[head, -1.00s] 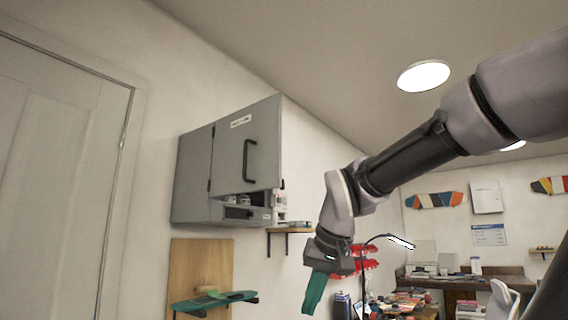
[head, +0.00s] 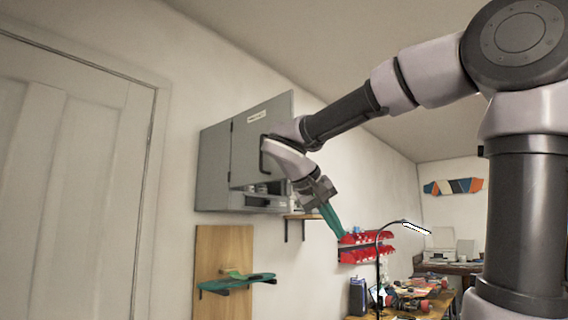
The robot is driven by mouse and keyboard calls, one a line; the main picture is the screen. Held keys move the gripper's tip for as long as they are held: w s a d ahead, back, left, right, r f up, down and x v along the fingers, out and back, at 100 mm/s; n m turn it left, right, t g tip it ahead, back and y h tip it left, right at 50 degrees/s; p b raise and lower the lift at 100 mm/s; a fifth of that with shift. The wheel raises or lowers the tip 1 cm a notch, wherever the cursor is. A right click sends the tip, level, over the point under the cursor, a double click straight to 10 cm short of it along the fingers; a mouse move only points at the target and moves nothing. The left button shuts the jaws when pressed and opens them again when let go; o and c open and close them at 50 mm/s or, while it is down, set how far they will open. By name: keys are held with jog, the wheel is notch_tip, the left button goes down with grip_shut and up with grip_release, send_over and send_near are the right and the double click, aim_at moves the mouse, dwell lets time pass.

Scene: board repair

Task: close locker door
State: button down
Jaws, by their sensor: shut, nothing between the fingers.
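The grey wall locker (head: 214,168) hangs on the left wall. Its door (head: 246,140) stands partly open, and the lower shelf with some small items shows beneath it. The dark door handle (head: 263,160) is partly hidden by my wrist, which is in front of the door's right side in the head view. My gripper (head: 333,220), with green fingers, is shut and empty. It points down and right, to the right of the locker and below the door. I cannot tell whether my wrist touches the door.
A small wooden wall shelf (head: 302,216) is just below and right of the locker. A wooden panel (head: 222,240) with a green board (head: 238,282) on brackets is below. Red bins (head: 364,247), a desk lamp (head: 404,226) and a cluttered workbench stand to the right.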

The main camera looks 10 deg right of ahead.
jog(key=w+a+r+m+t+h, duration=0.3)
jog(key=a+r+m+h, duration=0.1)
jog(key=a+r, duration=0.55)
jog(key=w+a+r+m+t+h, duration=0.3)
jog(key=w+a+r+m, duration=0.15)
jog(key=a+r, duration=0.55)
jog(key=f+x, duration=0.1)
jog(key=x, duration=1.1)
jog(key=shift+d, duration=0.2)
jog(key=shift+f, duration=0.1)
jog(key=shift+d, duration=0.1)
